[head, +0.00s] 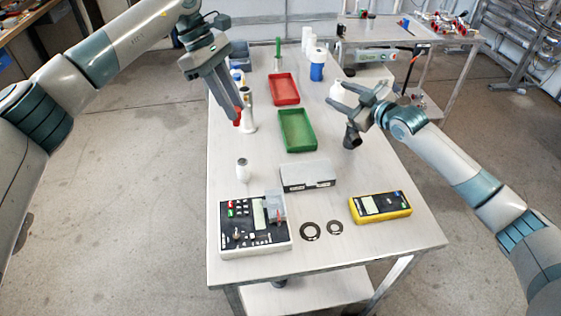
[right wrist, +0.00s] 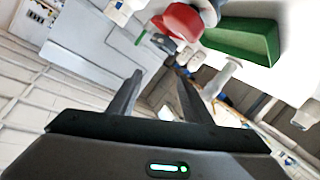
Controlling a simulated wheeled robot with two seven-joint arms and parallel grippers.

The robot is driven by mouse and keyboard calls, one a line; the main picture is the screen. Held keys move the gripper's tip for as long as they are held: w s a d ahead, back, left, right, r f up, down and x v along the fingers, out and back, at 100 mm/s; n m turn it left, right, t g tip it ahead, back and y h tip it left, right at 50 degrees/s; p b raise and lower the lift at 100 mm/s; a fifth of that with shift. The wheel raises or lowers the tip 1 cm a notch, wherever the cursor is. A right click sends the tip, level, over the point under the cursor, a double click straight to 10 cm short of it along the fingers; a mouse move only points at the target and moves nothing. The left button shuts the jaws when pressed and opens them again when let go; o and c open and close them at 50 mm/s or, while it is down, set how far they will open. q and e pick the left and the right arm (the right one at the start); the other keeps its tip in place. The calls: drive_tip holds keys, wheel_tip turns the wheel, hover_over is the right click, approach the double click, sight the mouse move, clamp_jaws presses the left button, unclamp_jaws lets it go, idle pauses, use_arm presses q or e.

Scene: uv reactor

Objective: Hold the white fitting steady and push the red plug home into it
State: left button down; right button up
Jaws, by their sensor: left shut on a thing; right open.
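My left gripper (head: 237,117) is shut on the red plug (head: 238,116), held above the left part of the table. Only the plug's lower end shows below the fingertips. A small white piece, likely the white fitting (head: 242,170), stands upright on the table, nearer than the plug and apart from it. A taller white piece with a flared base (head: 248,127) stands just behind the plug; I cannot tell whether they touch. My right gripper (head: 337,94) is open over the table's right side. In the right wrist view nothing sits between its fingers (right wrist: 160,90).
A red tray (head: 284,89) and a green tray (head: 297,131) lie mid-table. A grey box (head: 307,177), a control panel (head: 253,245), a yellow meter (head: 381,207) and two dark rings (head: 310,231) occupy the near part.

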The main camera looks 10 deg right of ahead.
drive_tip(key=s+a+f+n+g+y, duration=0.1)
drive_tip(key=s+a+g+y, duration=0.15)
drive_tip(key=a, duration=0.35)
drive_tip(key=s+a+f+g+y, duration=0.1)
drive_tip(key=s+a+f, duration=0.15)
drive_tip(key=a, duration=0.35)
drive_tip(key=g+y, duration=0.2)
drive_tip(key=g, duration=0.2)
approach(248, 164)
drive_tip(key=shift+d+r+n, duration=0.1)
drive_tip(key=shift+d+n, duration=0.15)
drive_tip(key=shift+n, duration=0.05)
drive_tip(key=shift+a+y, duration=0.1)
drive_tip(key=shift+y, duration=0.15)
drive_tip(key=shift+x, duration=5.95)
drive_tip(key=shift+c, duration=0.4)
drive_tip(key=c, duration=1)
clamp_jaws()
drive_tip(key=shift+s+f, duration=0.1)
drive_tip(key=shift+f, duration=0.1)
